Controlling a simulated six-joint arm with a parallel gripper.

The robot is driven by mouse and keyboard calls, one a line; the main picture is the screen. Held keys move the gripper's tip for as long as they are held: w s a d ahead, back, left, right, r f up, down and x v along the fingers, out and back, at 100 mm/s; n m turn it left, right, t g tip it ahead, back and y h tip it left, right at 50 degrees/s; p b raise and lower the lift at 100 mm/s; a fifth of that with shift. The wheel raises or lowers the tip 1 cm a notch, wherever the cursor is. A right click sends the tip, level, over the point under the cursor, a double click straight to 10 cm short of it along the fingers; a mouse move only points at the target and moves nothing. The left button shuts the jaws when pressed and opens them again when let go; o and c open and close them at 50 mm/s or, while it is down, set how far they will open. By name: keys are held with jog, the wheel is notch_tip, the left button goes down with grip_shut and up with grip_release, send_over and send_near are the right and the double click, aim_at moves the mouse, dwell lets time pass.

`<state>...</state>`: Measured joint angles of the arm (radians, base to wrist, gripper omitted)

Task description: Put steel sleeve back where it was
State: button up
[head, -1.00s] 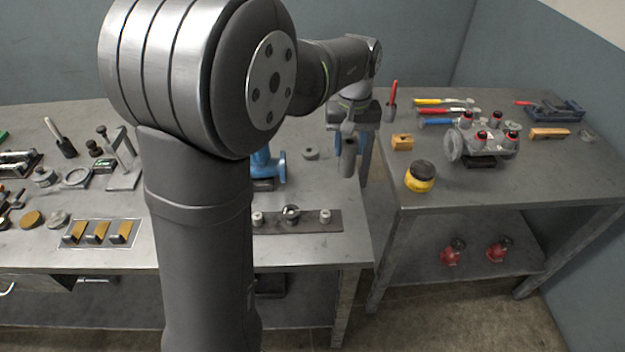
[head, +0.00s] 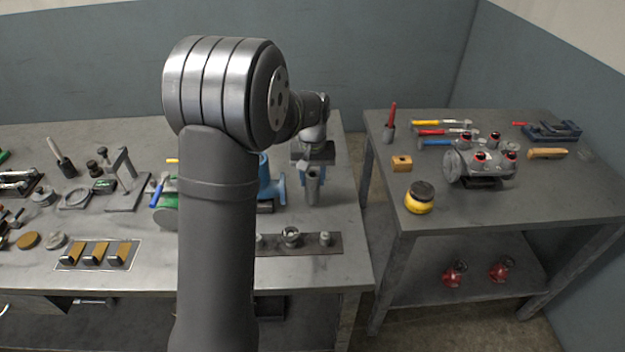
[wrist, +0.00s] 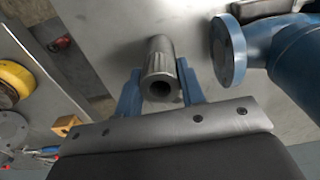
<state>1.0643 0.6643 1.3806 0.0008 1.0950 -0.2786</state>
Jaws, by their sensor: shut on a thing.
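The steel sleeve (wrist: 160,62) is a grey hollow cylinder with its open end facing the wrist camera. My gripper (wrist: 158,84) is shut on it, with a blue finger on each side. In the head view the sleeve (head: 312,190) hangs roughly upright below my gripper (head: 313,168), over the right part of the left bench. I cannot tell its exact height above the bench top. The blue flanged pipe body (head: 275,188) stands just left of it, partly hidden by my arm; it also shows in the wrist view (wrist: 285,50).
A dark strip with fittings (head: 334,243) lies near the left bench's front edge. A gap separates the benches. The right bench (head: 390,225) bears a yellow-and-black pot (head: 419,198), a wooden block (head: 401,163), a valve manifold (head: 482,165) and hand tools.

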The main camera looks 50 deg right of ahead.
jog(key=shift+f, duration=0.55)
jog(key=shift+f, duration=0.15)
jog(key=o, duration=1.1)
notch_tip(320, 180, up, 12)
jog(key=shift+r, duration=0.15)
